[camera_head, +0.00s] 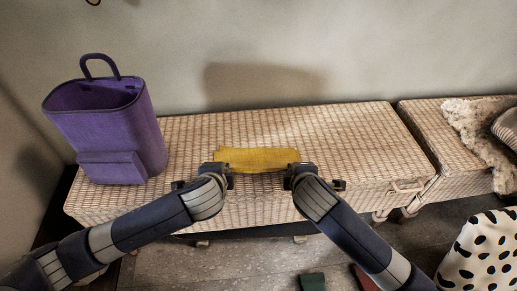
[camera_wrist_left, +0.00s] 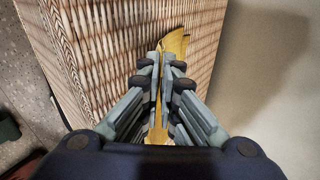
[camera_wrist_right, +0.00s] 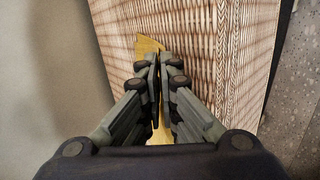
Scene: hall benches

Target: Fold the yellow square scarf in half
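The yellow scarf (camera_head: 257,159) shows as a short, wide band over the wicker bench top, near its front edge, between my two grippers. My left gripper (camera_head: 224,171) is shut on its left end; in the left wrist view yellow cloth (camera_wrist_left: 176,43) sticks out past the fingertips and shows between the fingers. My right gripper (camera_head: 295,172) is at its right end, with its fingers close together; in the right wrist view yellow cloth (camera_wrist_right: 148,45) shows beyond the tips and between the finger bases. I cannot tell how much cloth rests on the bench.
A purple bag (camera_head: 113,133) stands on the left end of the wicker bench (camera_head: 355,138). A second bench (camera_head: 429,129) at right carries a fluffy throw (camera_head: 468,126). A spotted white item (camera_head: 482,254) is at lower right. The bench top right of the scarf is clear.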

